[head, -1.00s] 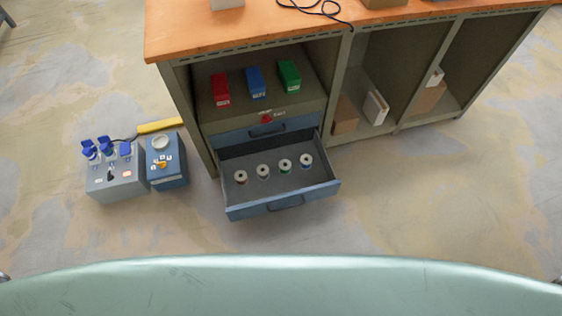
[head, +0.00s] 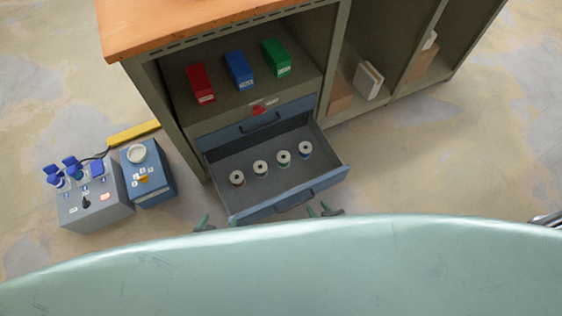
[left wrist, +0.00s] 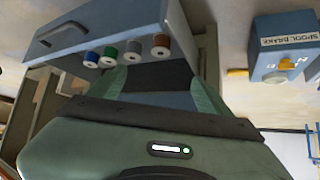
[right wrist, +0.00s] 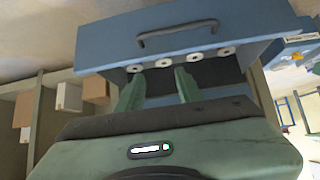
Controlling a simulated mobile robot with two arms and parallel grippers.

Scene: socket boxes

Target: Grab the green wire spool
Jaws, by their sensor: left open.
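The green wire spool (head: 283,158) stands upright in the open blue drawer (head: 262,212), third from the left in a row of spools. In the left wrist view the green spool (left wrist: 109,53) is second from the left. In the right wrist view spool colours are hard to tell. My left gripper (head: 204,222) is at the drawer's front left corner, open and empty; its spread fingers show in the left wrist view (left wrist: 160,88). My right gripper (head: 320,210) is just in front of the drawer's right part, open and empty, apart from the spools. My base hides part of both arms.
A brown spool (head: 237,178), a grey one (head: 260,168) and a blue one (head: 305,149) share the drawer. A shelf with red, blue and green boxes (head: 277,58) is above. A blue spool brake box (head: 150,180) stands on the floor at the left.

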